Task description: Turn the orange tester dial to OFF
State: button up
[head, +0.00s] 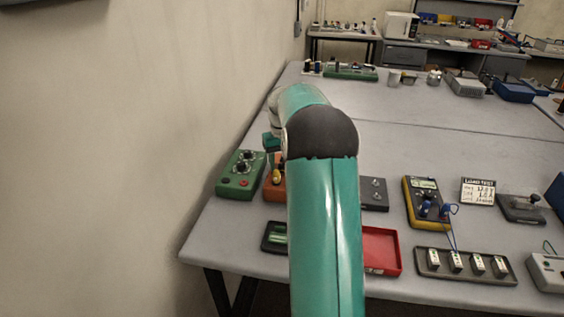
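The orange tester (274,192) lies on the table left of my arm. My arm covers its right part. A small yellow upright part shows above it, and I cannot tell whether this is its dial or something else. The dial's setting and any OFF mark cannot be read. My arm reaches forward over the table and bends left at a dark elbow. A small teal part at its far end, likely my gripper (271,142), shows above and behind the tester. Its fingers cannot be made out, and neither can any contact with the dial.
A green box with knobs (241,174) stands close left of the tester, near the wall. A black tray (268,238) and a red tray (383,250) lie in front. A yellow meter (412,203) with blue leads is at right. The table behind is mostly clear.

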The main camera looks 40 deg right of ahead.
notch_tip(320, 180, up, 14)
dwell(0.6)
jog(key=shift+f, duration=0.1)
dwell(0.4)
jog(key=s+a+r+n+t, duration=0.1)
jog(key=s+a+r, duration=0.15)
jog(key=a, duration=0.45)
jog(key=s+a+r+t+h, duration=0.1)
jog(key=s+a+r, duration=0.15)
jog(key=a, duration=0.55)
jog(key=s+a+r+n, duration=0.1)
jog(key=s+a, duration=0.2)
jog(key=a, duration=0.4)
jog(key=s+a+f+n+t, duration=0.1)
jog(key=s+a+f, duration=0.3)
jog(key=s+a, duration=0.3)
jog(key=s+a+f+n+t+y, duration=0.1)
jog(key=s+a+f+t, duration=0.1)
jog(key=s+a+f, duration=0.2)
jog(key=s+a, duration=0.3)
jog(key=s, duration=0.3)
jog(key=shift+a+f+n+t, duration=0.2)
jog(key=shift+n+t, duration=0.1)
